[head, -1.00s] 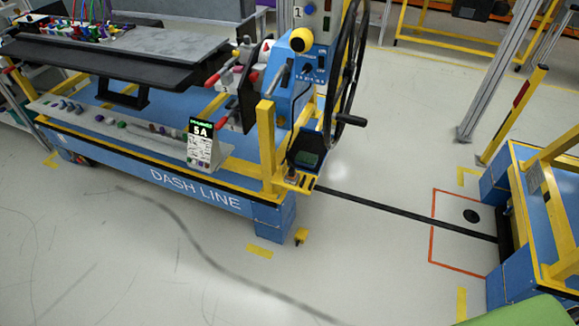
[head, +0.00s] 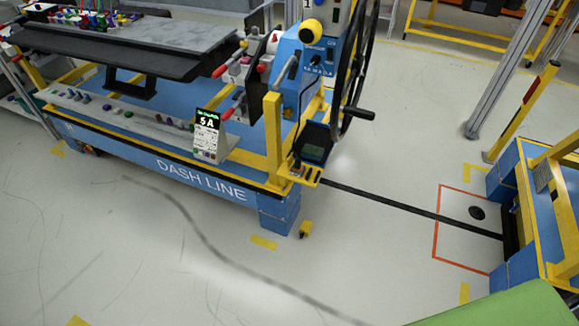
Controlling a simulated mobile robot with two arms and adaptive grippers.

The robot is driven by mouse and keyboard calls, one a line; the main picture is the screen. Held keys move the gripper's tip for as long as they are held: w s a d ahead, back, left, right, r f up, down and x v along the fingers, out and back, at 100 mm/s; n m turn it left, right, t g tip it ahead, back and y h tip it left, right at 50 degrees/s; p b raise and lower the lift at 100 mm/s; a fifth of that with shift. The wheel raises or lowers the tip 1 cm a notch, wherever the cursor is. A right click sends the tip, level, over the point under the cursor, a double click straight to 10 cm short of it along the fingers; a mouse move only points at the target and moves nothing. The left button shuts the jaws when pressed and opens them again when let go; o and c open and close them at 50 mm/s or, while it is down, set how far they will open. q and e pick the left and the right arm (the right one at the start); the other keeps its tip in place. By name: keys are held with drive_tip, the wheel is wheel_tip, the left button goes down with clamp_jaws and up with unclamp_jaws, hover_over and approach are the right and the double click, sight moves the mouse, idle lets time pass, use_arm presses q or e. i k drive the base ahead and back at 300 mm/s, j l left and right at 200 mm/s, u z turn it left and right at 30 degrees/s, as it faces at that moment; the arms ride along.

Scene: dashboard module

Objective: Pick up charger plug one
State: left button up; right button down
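Neither of my grippers shows in the head view. Nothing in view is labelled as charger plug one. A small yellow and black piece (head: 305,229) lies on the floor beside the blue corner leg of the dash line bench; it is too small to tell whether it is a plug. A dark device with a greenish screen (head: 313,151) sits on a yellow bracket at the bench's right end, with small parts beside it.
The blue dash line bench (head: 170,166) fills the upper left. A large black wheel (head: 353,70) stands at its right end. A black floor strip (head: 400,209) runs to a red-outlined square (head: 435,233) and a second blue and yellow frame (head: 500,178).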

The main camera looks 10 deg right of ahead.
sight(298, 164)
drive_tip(key=i+l+u, duration=0.1)
drive_tip(key=u, duration=0.25)
drive_tip(key=l+u, duration=0.55)
drive_tip(key=u, duration=0.2)
drive_tip(key=l+u, duration=0.15)
drive_tip(key=l, duration=0.45)
drive_tip(key=l+u, duration=0.15)
drive_tip(key=l, duration=0.4)
drive_tip(key=l+u, duration=0.15)
drive_tip(key=l, duration=0.45)
drive_tip(key=k+l+u, duration=0.15)
drive_tip(key=l, duration=0.4)
drive_tip(key=k+l+u, duration=0.15)
drive_tip(key=l, duration=0.45)
